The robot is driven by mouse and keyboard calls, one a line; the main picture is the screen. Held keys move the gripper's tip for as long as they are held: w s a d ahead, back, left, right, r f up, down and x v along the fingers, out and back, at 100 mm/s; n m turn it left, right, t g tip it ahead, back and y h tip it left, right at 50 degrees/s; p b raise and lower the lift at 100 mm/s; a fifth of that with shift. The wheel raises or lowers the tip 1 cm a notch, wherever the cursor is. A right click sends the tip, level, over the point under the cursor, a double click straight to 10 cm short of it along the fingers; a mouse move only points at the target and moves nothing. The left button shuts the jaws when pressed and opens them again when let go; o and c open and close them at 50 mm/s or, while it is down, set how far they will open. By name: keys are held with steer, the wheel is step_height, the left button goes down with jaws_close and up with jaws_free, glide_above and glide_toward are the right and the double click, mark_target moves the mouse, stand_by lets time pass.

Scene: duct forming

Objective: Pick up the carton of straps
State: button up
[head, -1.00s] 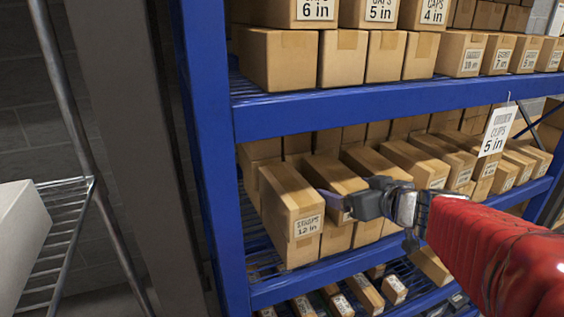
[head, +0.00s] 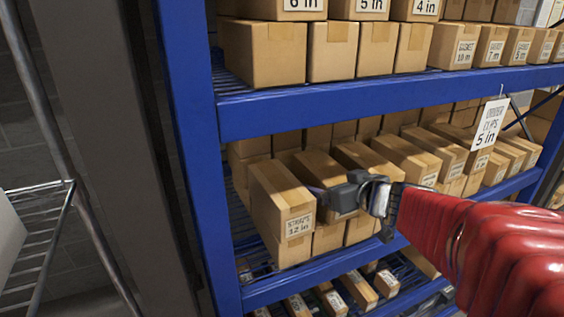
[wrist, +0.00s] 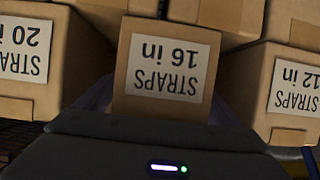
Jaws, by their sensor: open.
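Straps cartons are brown boxes with white labels on the middle shelf. The straps 16 in carton (head: 318,168) is second from the left; its upside-down label faces me in the wrist view (wrist: 165,65). My gripper (head: 328,190) is at its front face, open. In the wrist view the gripper's fingers (wrist: 160,108) lie at either side of this carton; contact is not clear. The straps 12 in carton (head: 285,200) is to its left and shows at the right of the wrist view (wrist: 296,95). A straps 20 in carton (wrist: 28,60) is on the wrist view's left.
A blue rack upright (head: 190,150) stands left of the cartons. A blue shelf beam (head: 380,105) runs above them, with more cartons on top. A hanging "5 in" sign (head: 488,125) is to the right. Smaller boxes sit on the shelf below.

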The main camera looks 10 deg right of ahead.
steer(key=shift+c, duration=0.7)
steer(key=c, duration=1.3)
steer(key=shift+r, duration=0.2)
